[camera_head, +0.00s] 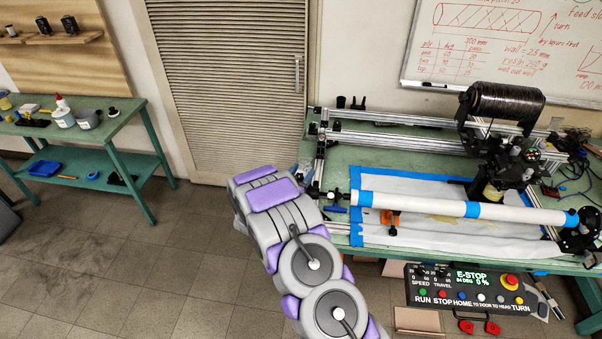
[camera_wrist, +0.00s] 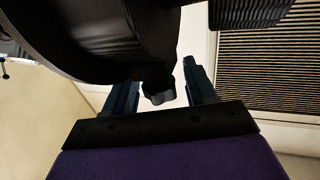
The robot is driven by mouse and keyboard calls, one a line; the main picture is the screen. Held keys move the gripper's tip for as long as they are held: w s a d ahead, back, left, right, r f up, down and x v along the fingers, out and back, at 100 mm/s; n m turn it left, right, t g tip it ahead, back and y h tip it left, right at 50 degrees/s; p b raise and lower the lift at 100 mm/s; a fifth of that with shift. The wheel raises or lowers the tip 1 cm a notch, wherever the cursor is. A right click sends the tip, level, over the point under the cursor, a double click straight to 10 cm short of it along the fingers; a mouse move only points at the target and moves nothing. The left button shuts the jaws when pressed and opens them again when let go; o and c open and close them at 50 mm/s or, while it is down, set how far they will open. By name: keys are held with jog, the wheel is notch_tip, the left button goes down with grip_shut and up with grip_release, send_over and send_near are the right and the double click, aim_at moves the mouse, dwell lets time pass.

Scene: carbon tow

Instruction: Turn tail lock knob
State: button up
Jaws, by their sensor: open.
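In the wrist view, my gripper (camera_wrist: 160,77) is open, with one dark finger on each side of a small dark lobed knob (camera_wrist: 158,92). The knob hangs below a large black rounded part (camera_wrist: 90,35). A gap shows between the knob and the right finger; I cannot tell whether the left finger touches it. The knob cannot be made out in that view. A white tube (camera_head: 420,203) with blue tape bands lies across the machine.
A control panel (camera_head: 470,291) with an E-STOP display hangs at the bench front. A black fibre spool (camera_head: 505,102) sits on the carriage at right. A louvred door (camera_head: 232,80) is behind. A green side table (camera_head: 85,120) stands left, with open floor between.

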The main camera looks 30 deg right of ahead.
jog(key=shift+w+d, duration=0.25)
jog(key=shift+d, duration=0.4)
jog(key=shift+a, duration=0.85)
jog(key=c, duration=0.3)
jog(key=shift+d, duration=0.45)
jog(key=c, duration=0.5)
jog(key=shift+c, duration=0.8)
